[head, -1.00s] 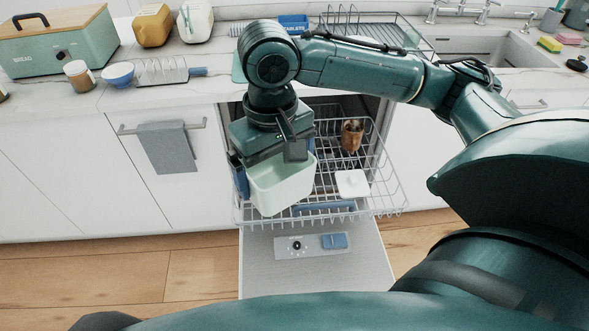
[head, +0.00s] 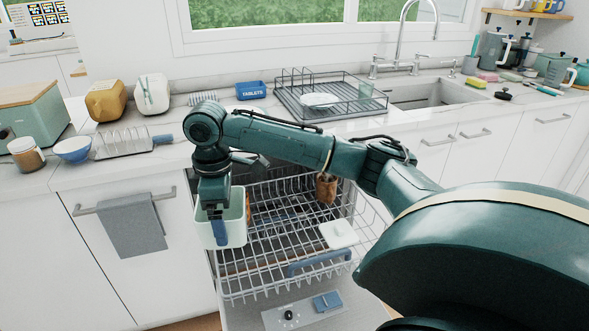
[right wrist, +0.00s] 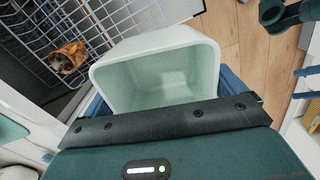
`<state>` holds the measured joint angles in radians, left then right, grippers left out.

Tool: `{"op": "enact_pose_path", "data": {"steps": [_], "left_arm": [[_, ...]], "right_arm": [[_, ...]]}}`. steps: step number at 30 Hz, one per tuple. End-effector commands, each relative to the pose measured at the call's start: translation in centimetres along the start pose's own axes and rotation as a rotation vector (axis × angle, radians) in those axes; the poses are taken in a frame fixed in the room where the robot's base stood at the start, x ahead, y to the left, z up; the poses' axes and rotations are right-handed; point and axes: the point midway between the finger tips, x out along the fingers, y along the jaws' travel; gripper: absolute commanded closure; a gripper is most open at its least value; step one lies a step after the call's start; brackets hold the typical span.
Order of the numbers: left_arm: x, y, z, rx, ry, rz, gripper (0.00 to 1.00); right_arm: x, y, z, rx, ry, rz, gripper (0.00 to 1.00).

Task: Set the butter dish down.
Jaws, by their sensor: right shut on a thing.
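My right gripper (head: 214,222) is shut on the pale mint butter dish (head: 234,234), a deep open-topped tub. It holds the dish at the left side of the pulled-out dishwasher rack (head: 285,262). In the right wrist view the dish (right wrist: 160,75) appears empty, with its open mouth towards the camera. I cannot tell whether its underside touches anything. A white lid-like piece with a small knob (head: 338,234) lies in the rack to the right. My left gripper is not in view.
A brown, stained cup-like item (head: 326,188) stands at the rack's back right. The open dishwasher door (head: 290,317) lies below. On the counter are a toast rack (head: 124,143), a blue bowl (head: 73,150), a tablets box (head: 251,90) and a drying rack (head: 310,110). Some bare counter lies in front.

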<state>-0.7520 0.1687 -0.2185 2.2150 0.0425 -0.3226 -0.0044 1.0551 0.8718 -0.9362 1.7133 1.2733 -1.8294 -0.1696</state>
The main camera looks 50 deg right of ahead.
Motion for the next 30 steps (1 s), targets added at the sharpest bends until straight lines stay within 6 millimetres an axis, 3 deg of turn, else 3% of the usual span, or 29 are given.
{"op": "enact_pose_path", "data": {"steps": [1, 9, 15, 21, 26, 30], "left_arm": [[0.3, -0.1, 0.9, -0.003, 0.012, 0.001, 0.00], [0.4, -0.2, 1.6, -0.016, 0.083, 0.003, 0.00], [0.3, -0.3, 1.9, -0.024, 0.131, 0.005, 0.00], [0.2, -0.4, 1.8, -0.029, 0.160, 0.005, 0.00], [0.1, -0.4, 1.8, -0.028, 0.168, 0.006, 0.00], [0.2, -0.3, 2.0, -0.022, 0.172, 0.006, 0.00]], "right_arm": [[1.8, 1.3, 0.4, -0.062, 0.000, -0.001, 0.38], [7.7, 7.7, 3.4, -0.474, 0.000, -0.001, 0.38], [11.6, 11.3, 6.3, -0.756, 0.000, 0.000, 0.38], [13.8, 13.2, 8.4, -0.932, 0.000, 0.002, 0.38], [14.8, 13.6, 8.9, -0.982, 0.000, 0.002, 0.38], [16.9, 13.6, 8.9, -0.987, -0.001, 0.000, 0.38]]}}
